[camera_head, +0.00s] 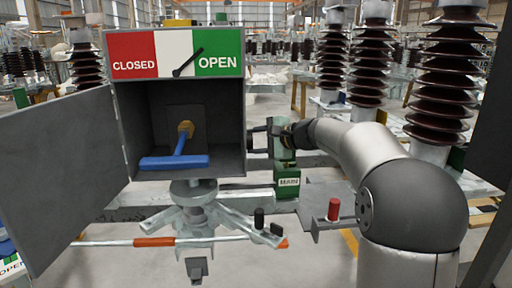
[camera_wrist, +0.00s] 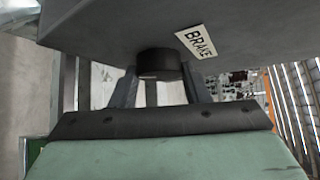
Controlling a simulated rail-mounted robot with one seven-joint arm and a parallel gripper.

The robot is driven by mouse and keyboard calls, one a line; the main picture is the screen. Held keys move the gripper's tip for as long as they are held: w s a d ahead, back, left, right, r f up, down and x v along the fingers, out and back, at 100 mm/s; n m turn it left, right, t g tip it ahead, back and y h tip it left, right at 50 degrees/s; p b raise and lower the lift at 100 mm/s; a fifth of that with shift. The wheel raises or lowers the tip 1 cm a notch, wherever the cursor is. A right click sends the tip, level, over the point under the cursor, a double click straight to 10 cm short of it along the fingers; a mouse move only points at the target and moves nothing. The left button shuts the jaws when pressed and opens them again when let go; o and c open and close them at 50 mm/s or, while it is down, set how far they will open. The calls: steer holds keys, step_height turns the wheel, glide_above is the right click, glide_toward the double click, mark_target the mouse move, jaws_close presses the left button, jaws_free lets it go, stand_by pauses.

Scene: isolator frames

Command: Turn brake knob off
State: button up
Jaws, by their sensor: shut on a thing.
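The brake knob (camera_wrist: 160,63) is a short dark cylinder on the grey box, beside a white "BRAKE" label (camera_wrist: 197,42) in the wrist view. My gripper (camera_wrist: 158,78) has one finger on each side of the knob and is shut on it. In the head view my gripper (camera_head: 258,140) is at the right outer side of the grey box (camera_head: 126,115); the knob itself cannot be made out there. The knob's marks for on or off are not visible.
The box door (camera_head: 65,170) stands open to the left. Inside is a blue handle (camera_head: 174,161) on a brass shaft. The CLOSED/OPEN sign (camera_head: 150,65) is on top, its pointer slanting over the white and green. A red knob (camera_head: 333,208) and brown insulators (camera_head: 357,60) are at right.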

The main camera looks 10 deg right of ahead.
steer(key=o, duration=1)
steer(key=p+v, duration=0.1)
steer(key=v, duration=1.6)
steer(key=shift+s+d+r, duration=0.15)
